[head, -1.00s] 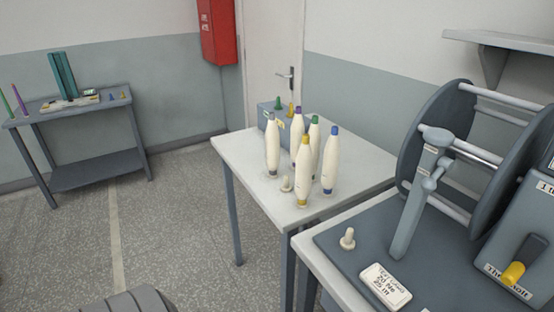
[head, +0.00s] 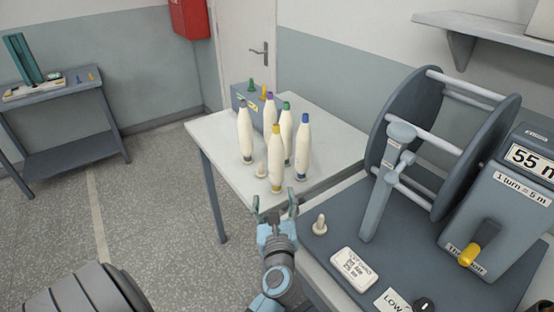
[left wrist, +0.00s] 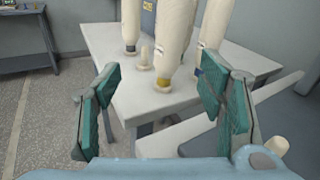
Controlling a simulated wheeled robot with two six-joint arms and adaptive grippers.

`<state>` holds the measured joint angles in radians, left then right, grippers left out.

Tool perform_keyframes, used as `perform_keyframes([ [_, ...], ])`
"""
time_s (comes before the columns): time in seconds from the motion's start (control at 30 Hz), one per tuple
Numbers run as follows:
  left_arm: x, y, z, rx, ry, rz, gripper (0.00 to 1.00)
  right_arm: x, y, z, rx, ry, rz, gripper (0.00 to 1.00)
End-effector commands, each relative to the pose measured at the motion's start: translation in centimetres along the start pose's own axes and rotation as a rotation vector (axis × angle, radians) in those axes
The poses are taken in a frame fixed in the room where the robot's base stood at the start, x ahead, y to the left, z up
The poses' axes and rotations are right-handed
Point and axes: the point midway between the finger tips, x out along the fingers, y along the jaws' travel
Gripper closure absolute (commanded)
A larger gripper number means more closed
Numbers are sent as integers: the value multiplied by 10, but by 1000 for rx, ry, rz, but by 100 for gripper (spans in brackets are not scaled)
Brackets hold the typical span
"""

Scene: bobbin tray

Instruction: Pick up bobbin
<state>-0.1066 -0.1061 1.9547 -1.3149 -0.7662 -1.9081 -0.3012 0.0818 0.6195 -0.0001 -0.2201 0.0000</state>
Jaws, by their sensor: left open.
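Several white bobbins with coloured tips stand upright on the small white table. The yellow-tipped bobbin (head: 275,157) is nearest to me, and the blue-tipped bobbin (head: 302,148) is to its right. A grey-tipped bobbin (head: 245,136) is at the left, with purple- and green-tipped ones (head: 286,133) behind. My left gripper (head: 275,205) is open and empty at the table's near edge, in front of the yellow-tipped bobbin. In the left wrist view the yellow-banded bobbin (left wrist: 174,42) stands beyond and between my open fingers (left wrist: 165,105), apart from them. My right gripper is not in view.
An empty peg (head: 261,170) stands among the bobbins on the white table (head: 212,128). A grey box (head: 240,100) stands behind. At the right is a reel winder (head: 405,130) on a dark bench (head: 335,222) with another small peg (head: 320,225). Open floor lies left.

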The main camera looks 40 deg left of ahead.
Motion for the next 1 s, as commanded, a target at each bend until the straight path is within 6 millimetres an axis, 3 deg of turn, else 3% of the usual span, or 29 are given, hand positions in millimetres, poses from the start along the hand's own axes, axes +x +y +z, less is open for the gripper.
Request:
perform_keyframes([
  [0.1, 15, -10, 12, 119, -48, -14, 37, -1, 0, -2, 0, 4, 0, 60],
  [0.33, 75, -10, 15, 121, -48, -12, 37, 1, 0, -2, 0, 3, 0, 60],
  [0.7, 135, -20, 19, 117, -44, -12, 37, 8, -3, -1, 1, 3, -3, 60],
  [0.8, 145, -20, 19, 115, -42, -13, 37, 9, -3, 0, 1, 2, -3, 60],
  [1.0, 146, -20, 19, 115, -41, -13, 39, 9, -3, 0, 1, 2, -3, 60],
])
